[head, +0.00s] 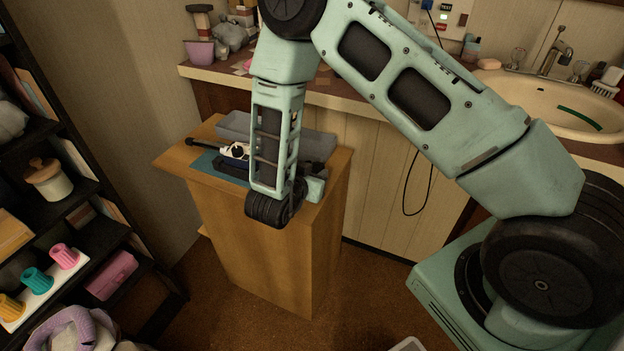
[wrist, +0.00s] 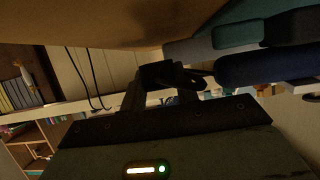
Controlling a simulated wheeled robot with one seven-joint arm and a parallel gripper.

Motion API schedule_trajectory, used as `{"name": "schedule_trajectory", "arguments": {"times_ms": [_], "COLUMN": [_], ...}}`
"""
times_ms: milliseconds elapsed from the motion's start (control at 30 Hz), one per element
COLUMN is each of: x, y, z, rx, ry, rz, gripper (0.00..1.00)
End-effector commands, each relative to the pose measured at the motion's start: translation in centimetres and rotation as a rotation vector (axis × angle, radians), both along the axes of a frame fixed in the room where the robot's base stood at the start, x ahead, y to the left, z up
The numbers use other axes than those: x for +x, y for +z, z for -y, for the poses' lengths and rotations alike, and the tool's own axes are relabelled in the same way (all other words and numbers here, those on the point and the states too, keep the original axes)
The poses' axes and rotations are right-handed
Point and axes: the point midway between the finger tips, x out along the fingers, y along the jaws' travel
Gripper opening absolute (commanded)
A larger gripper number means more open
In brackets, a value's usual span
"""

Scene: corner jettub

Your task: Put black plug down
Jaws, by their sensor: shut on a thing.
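The black plug (wrist: 158,73) appears as a small dark shape between my fingertips in the wrist view. My gripper (wrist: 168,82) is shut on it. The picture is dark there, so the plug's exact outline is hard to tell. In the head view my forearm and wrist hang over the small wooden cabinet (head: 262,255) and hide my fingertips and the plug. I cannot tell whether the plug touches the cabinet top. The wooden surface also fills the upper part of the wrist view (wrist: 80,20).
A grey tray (head: 318,143) stands at the back of the cabinet top. A blue mat (head: 205,163) and a black-and-white object (head: 235,151) lie left of my forearm. A counter with a sink (head: 560,95) is behind. A dark shelf (head: 75,215) stands at the left.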

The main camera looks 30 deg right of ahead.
Motion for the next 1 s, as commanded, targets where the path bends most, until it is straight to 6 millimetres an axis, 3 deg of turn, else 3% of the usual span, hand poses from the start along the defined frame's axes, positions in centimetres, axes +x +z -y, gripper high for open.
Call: {"name": "schedule_trajectory", "arguments": {"times_ms": [133,500,533,600,1000], "x": [0.0,0.0,0.0,0.0,-0.2], "y": [-2.1,-2.5,-2.5,-2.4,-1.9], "z": [0.0,0.0,0.0,0.0,-0.3], "rx": [0.0,-0.001,0.0,0.001,0.0], "ry": [-0.001,0.0,0.0,0.0,0.002], "rz": [-0.002,-0.001,0.0,-0.001,0.0], "gripper": [0.05,0.05,0.33,0.52,0.52]}}
